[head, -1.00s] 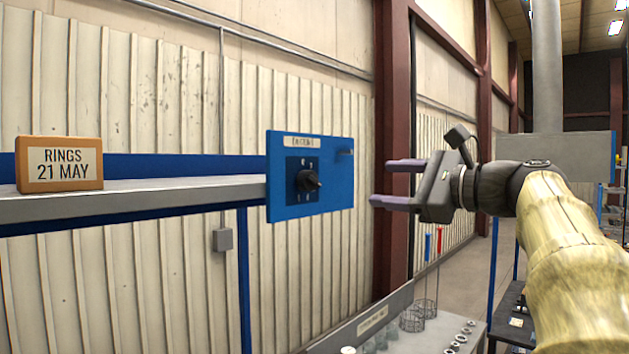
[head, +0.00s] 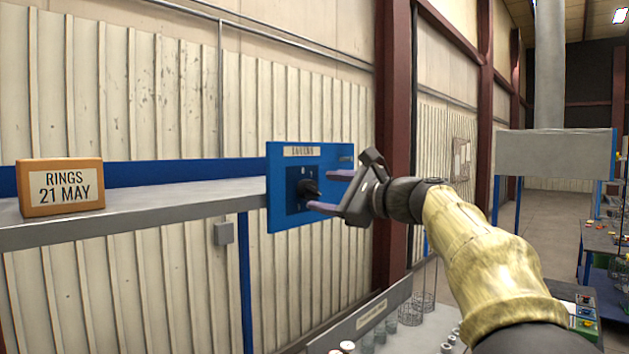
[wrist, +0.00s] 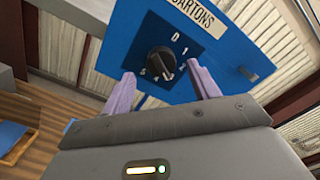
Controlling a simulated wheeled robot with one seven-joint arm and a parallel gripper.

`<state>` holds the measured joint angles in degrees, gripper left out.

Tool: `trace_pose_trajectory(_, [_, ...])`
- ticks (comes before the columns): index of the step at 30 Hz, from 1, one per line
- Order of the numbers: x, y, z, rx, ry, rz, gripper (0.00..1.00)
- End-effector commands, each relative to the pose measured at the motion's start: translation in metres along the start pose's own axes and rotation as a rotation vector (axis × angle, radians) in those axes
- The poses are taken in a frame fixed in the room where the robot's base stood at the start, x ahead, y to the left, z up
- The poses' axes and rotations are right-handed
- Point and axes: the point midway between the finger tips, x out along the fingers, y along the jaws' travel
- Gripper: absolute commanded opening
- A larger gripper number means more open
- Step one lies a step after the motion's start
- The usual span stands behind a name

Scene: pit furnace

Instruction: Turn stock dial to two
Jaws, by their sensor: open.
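The stock dial (head: 307,188) is a black knob on a dark square plate, on a blue panel (head: 283,218) at the end of the shelf. In the wrist view the knob (wrist: 161,61) sits below a label reading "CARTONS", with "D" and "1" marked above it and other marks below, partly hidden. My gripper (head: 328,191) is open with purple fingers, close in front of the panel. In the wrist view its fingertips (wrist: 160,72) lie on either side of the knob; I cannot tell whether they touch it.
A grey shelf (head: 150,200) runs left from the panel and carries an orange box (head: 60,187) reading "RINGS 21 MAY". A red-brown column (head: 392,130) stands behind my gripper. A bench with jars and wire baskets (head: 418,305) is below.

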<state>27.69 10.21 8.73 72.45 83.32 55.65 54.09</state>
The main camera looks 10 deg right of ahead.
Motion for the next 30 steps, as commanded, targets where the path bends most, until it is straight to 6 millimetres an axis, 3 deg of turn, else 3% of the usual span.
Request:
trace_pose_trajectory(7, [0.034,-0.001,0.001,0.001,0.0,0.002,0.6])
trace_pose_trajectory(17, [0.038,0.0,0.0,-0.001,0.001,-0.001,0.6])
trace_pose_trajectory(24, [0.038,0.0,0.0,-0.001,0.001,0.0,0.17])
trace_pose_trajectory(30, [0.038,0.0,-0.001,-0.005,0.001,0.0,0.16])
